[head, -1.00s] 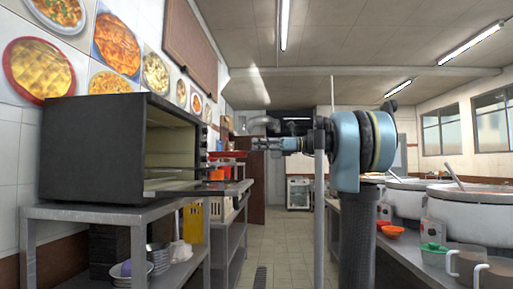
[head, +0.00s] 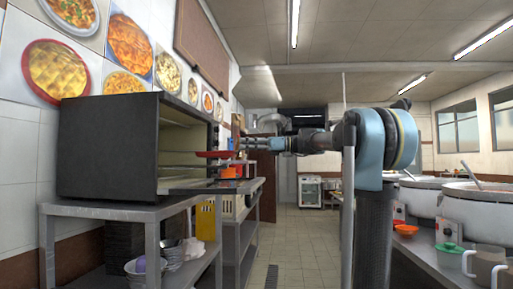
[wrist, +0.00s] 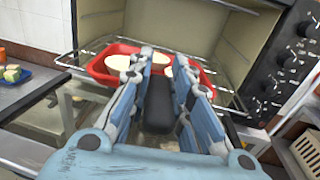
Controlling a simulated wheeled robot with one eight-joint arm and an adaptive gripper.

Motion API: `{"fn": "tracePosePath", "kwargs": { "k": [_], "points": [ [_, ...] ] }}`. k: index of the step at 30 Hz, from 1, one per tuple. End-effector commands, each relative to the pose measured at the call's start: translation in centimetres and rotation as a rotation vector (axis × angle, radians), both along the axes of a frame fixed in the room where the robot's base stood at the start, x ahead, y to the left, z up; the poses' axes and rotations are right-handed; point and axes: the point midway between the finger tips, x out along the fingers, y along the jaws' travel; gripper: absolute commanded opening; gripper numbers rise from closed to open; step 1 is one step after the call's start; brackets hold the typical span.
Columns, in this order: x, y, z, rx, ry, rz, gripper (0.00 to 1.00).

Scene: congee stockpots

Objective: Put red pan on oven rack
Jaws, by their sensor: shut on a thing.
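The red pan (head: 214,154) is level at the mouth of the black oven (head: 108,148), its left part overlapping the opening. In the wrist view the red pan (wrist: 99,68) holds pale round pieces and its dark handle (wrist: 158,108) points back at me. My gripper (head: 282,143) is shut on this handle, with its fingers (wrist: 158,75) on both sides. The oven rack (wrist: 72,57) shows as thin wires around the pan in the wrist view. The pan appears above the rack; I cannot tell whether they touch. My gripper hides the pan's near middle.
The lowered oven door (head: 205,187) lies below the pan. Oven knobs (wrist: 282,68) line the right side in the wrist view. A metal table (head: 110,212) carries the oven. Large pots (head: 480,208) stand on the right counter. The aisle floor (head: 300,245) is clear.

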Motion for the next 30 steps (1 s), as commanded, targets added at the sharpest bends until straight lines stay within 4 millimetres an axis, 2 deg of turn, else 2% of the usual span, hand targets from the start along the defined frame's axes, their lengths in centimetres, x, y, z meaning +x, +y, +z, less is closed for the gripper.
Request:
{"fn": "tracePosePath", "kwargs": {
  "k": [30],
  "points": [
    [1.0,12.9,-1.3,0.001,0.0,0.002,0.0]
  ]
}}
